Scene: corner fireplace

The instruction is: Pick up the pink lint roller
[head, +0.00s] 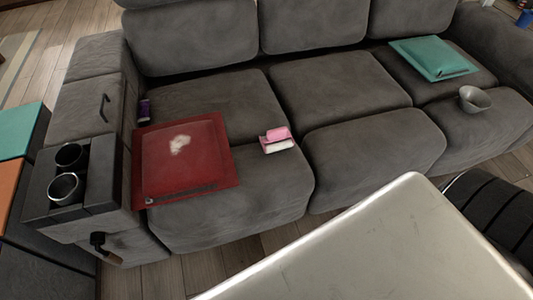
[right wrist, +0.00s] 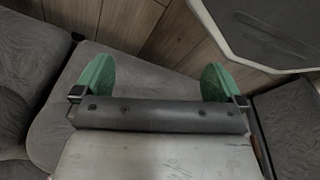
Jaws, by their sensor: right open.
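The pink lint roller (head: 278,140) lies on the grey sofa seat in the head view, just right of the red cushion. It has a pink part on top and a white part along its front. My right gripper (right wrist: 158,85) shows in the right wrist view with its two green fingertips wide apart and nothing between them. The lint roller does not show in the right wrist view. My left gripper is in neither view.
A red cushion (head: 185,160) lies on the left seat, a teal cushion (head: 432,59) on the right seat. A grey bowl (head: 474,99) stands near the teal cushion. Bare seat surrounds the roller's right side.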

